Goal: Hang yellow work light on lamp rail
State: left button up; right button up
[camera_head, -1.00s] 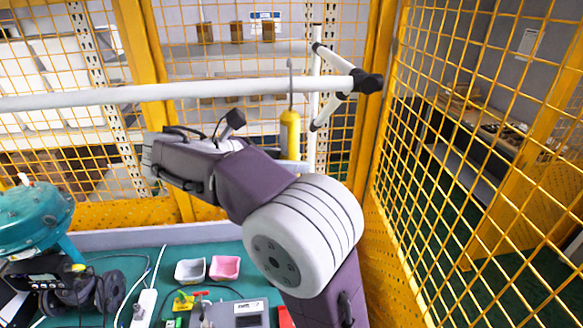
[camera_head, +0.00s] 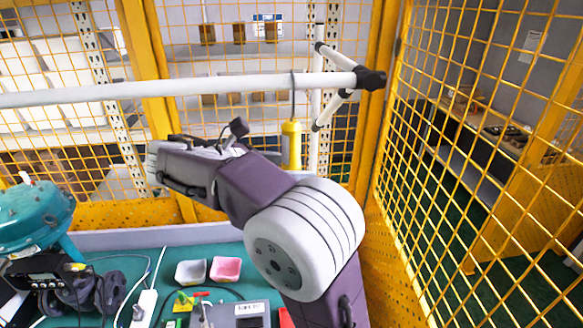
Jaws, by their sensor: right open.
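The yellow work light (camera_head: 291,147) hangs upright below the white lamp rail (camera_head: 200,88), near the rail's right end. Its thin grey hook (camera_head: 293,88) crosses the front of the rail, with its top at about the rail's upper edge. The lower end of the light is hidden behind my right arm. My right gripper (camera_head: 279,159) is mostly hidden behind that arm, by the light's lower part. It is open; whether its fingers touch the light cannot be made out. My left gripper is not in view.
The rail ends at a black joint (camera_head: 371,79) with white braces. Yellow mesh fencing stands behind and to the right.

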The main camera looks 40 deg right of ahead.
jog(key=shift+a, duration=0.1)
jog(key=v, duration=0.6)
jog(key=shift+w+a+r+b, duration=0.1)
jog(key=shift+w+a+b, duration=0.05)
jog(key=shift+a+b, duration=0.25)
jog(key=p+v, duration=0.2)
jog(key=shift+p, duration=0.3)
jog(key=shift+d, duration=0.1)
